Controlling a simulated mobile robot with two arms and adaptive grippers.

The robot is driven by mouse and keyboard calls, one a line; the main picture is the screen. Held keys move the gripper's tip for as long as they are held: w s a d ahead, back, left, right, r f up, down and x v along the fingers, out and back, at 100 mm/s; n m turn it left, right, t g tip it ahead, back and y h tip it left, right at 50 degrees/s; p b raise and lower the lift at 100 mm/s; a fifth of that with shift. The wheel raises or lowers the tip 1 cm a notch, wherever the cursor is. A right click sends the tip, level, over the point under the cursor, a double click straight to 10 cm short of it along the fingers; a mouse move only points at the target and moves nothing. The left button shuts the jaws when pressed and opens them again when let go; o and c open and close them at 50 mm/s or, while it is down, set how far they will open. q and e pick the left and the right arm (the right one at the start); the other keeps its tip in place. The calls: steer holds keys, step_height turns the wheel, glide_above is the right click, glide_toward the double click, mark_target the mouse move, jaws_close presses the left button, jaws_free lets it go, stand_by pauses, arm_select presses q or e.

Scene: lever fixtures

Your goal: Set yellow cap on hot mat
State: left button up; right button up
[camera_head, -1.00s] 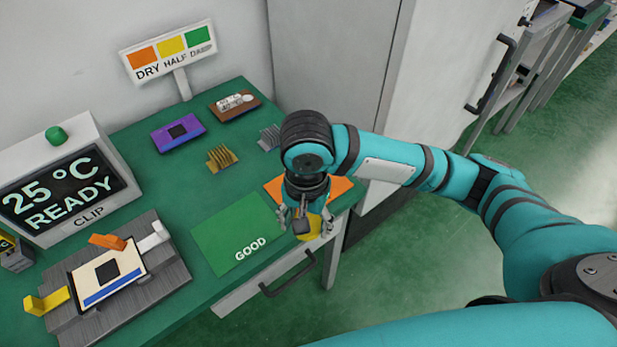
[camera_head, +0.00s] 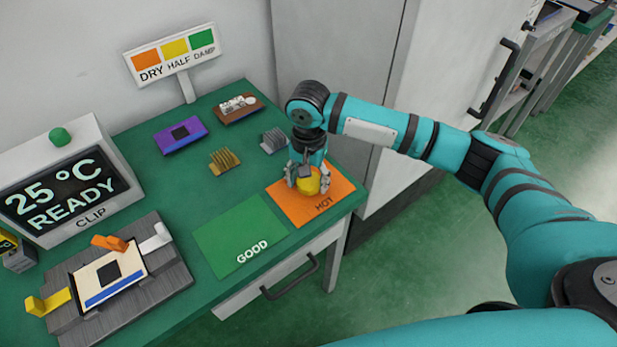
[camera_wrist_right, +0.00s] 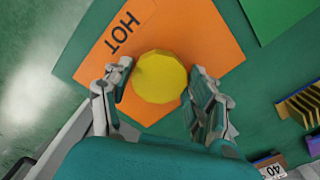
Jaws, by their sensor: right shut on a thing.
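The orange hot mat (camera_head: 298,213) lies at the right front corner of the green bench, with the word HOT on it; it also fills the upper middle of the right wrist view (camera_wrist_right: 205,35). My right gripper (camera_head: 309,184) points down over this mat. It is shut on the yellow cap (camera_head: 311,186), which shows as a round yellow top between the two fingers in the right wrist view (camera_wrist_right: 159,77). The cap is over the mat's area; I cannot tell whether its underside touches the mat. My left gripper is not in view.
A green mat marked GOOD (camera_head: 238,238) lies left of the hot mat. Finned heat sinks, one brass (camera_head: 225,161) and one grey (camera_head: 273,140), stand behind. A clip fixture (camera_head: 160,275) and a 25 °C display (camera_head: 60,190) are at the left.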

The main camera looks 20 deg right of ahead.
mark_target(308, 181)
steer(key=shift+f, duration=0.15)
steer(key=o, duration=1.3)
step_height(308, 181, up, 12)
steer(key=shift+r, duration=0.1)
